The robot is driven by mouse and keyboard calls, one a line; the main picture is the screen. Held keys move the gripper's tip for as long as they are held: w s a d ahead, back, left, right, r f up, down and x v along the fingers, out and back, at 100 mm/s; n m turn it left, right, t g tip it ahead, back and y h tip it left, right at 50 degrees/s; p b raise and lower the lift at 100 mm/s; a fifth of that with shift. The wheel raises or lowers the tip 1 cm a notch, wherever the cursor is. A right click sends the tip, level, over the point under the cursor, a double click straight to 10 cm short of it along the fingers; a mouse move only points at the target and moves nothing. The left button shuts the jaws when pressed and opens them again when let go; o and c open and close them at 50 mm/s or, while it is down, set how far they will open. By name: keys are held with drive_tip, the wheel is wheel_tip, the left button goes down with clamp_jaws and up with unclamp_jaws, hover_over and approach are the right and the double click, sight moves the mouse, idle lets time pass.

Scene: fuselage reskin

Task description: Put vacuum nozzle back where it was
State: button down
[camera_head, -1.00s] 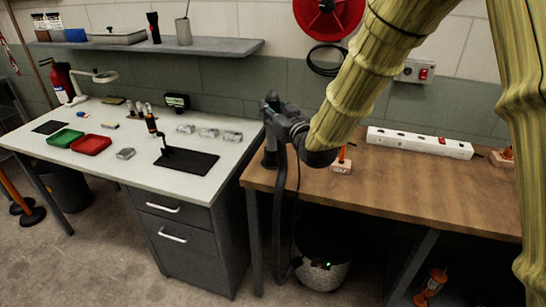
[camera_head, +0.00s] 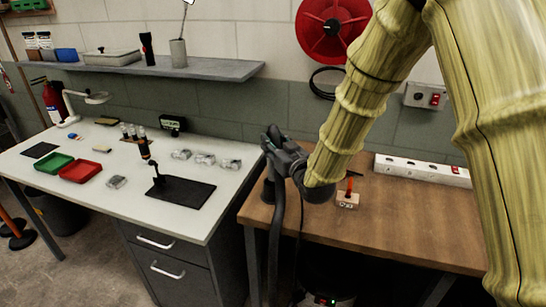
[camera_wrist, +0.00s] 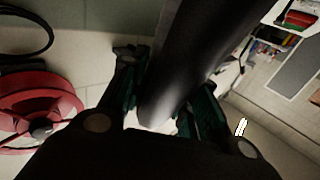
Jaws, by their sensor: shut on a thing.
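The vacuum nozzle is a dark, smooth tube (camera_wrist: 200,55) that fills the middle of the wrist view. My gripper (camera_wrist: 168,92) is shut on it, one finger on each side. In the head view my gripper (camera_head: 272,143) is above the left end of the wooden bench, near the gap to the white bench. A black hose (camera_head: 276,235) hangs from there past the bench edge to the floor. A dark upright cylinder shows under the gripper; I cannot tell whether it is nozzle or holder. The vacuum (camera_head: 325,300) is cut off at the bottom edge.
The wooden bench (camera_head: 420,222) bears a small block with an orange-handled tool (camera_head: 348,198) and a white power strip (camera_head: 420,171). The white bench (camera_head: 110,205) holds red and green trays and a black stand. A red reel (camera_head: 333,28) hangs on the wall.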

drive_tip(key=shift+s+f, duration=0.1)
drive_tip(key=shift+s, duration=0.1)
drive_tip(key=shift+f, duration=0.35)
drive_tip(key=shift+f+p, duration=0.35)
drive_tip(key=shift+f, duration=1.4)
drive_tip(key=c, duration=1.1)
unclamp_jaws()
drive_tip(key=b+v, duration=0.3)
drive_tip(key=v, duration=0.9)
